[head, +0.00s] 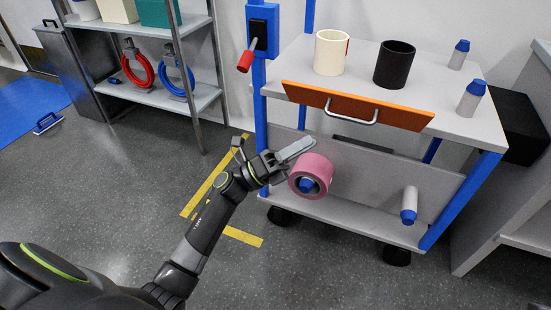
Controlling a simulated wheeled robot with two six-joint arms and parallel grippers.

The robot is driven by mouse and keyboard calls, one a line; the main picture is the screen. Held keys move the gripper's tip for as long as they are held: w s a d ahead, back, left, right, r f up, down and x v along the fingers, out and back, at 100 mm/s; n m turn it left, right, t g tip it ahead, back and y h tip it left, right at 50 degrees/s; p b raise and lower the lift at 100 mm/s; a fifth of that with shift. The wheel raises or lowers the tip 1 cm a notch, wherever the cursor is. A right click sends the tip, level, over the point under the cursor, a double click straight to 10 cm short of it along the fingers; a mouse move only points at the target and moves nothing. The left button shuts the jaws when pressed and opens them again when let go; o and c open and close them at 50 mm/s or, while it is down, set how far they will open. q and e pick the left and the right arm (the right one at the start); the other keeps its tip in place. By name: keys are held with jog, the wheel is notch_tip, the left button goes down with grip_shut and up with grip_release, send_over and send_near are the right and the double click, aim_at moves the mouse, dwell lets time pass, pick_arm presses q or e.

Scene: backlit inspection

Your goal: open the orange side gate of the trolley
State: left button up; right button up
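The orange side gate (310,96) is a long panel along the front edge of the trolley's top shelf (290,62). A silver bar handle (352,117) is fixed to its face. I cannot tell whether the gate is latched. My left gripper (268,146) is below and left of the handle, apart from the gate, in front of the trolley's left side. Its fingers are spread with nothing visible between them. One finger overlaps the view of a pink roll (318,167) with a blue centre; I cannot tell if they touch. My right gripper is out of view.
A cream cup (331,52), a black cup (394,64) and two blue-capped bottles (471,99) stand on top. A red-handled lever (246,62) is on the left post. Another bottle (409,204) is on the lower shelf.

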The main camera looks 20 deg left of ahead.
pick_arm(q)
jog(key=v, duration=0.7)
jog(key=shift+a+f, duration=0.1)
